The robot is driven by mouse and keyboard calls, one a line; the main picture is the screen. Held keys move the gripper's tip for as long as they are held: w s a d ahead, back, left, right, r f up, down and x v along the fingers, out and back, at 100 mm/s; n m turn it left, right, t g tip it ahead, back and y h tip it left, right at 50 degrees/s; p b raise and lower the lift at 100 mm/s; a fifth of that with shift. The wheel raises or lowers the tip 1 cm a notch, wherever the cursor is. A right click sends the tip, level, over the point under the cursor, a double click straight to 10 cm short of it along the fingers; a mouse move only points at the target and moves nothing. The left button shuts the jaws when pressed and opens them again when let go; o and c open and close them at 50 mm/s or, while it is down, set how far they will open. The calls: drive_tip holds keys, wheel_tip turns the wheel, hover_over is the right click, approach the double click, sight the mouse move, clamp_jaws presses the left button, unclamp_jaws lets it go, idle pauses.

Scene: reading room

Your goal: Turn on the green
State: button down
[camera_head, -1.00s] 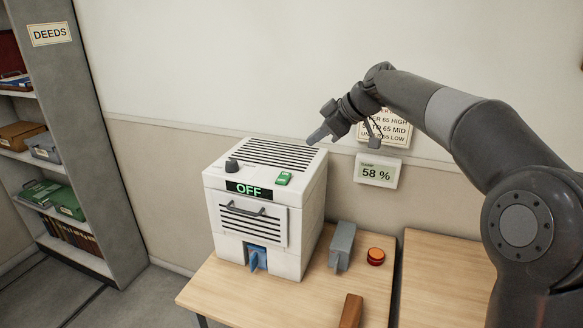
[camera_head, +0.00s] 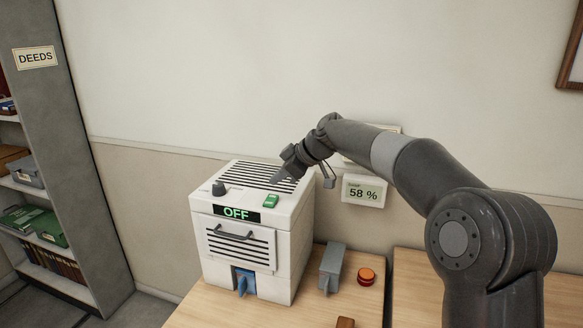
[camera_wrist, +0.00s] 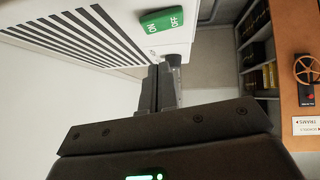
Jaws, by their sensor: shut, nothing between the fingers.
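A white box machine (camera_head: 247,275) stands on the wooden table, and its display (camera_head: 236,213) reads OFF. A green rocker switch (camera_head: 270,201) sits at the front right of its top. In the wrist view the switch (camera_wrist: 161,20) is marked ON and OFF. My gripper (camera_head: 277,178) is over the slatted top, just behind the switch in the head view. In the wrist view its fingers (camera_wrist: 161,75) are together and empty, apart from the switch. I cannot tell whether the tips touch the top.
A dark knob (camera_head: 219,188) is on the machine's top left. A handled front panel (camera_head: 240,246) and blue lever (camera_head: 243,283) are below. A grey block (camera_head: 332,266) and orange button (camera_head: 366,275) stand to the right. A 58 % display (camera_head: 363,191) is on the wall.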

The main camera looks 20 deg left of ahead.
sight(267, 199)
drive_tip(key=shift+w+a+f, duration=0.1)
drive_tip(key=shift+w+f, duration=0.1)
drive_tip(key=shift+f, duration=0.95)
drive_tip(key=shift+w+a+f, duration=0.1)
drive_tip(key=shift+w+f, duration=0.05)
drive_tip(key=shift+f, duration=0.95)
drive_tip(key=shift+w+f+g, duration=0.2)
drive_tip(key=shift+f+g, duration=0.1)
drive_tip(key=shift+s, duration=0.1)
drive_tip(key=shift+s+r, duration=0.15)
drive_tip(key=shift+s, duration=0.65)
drive_tip(key=shift+r, duration=0.1)
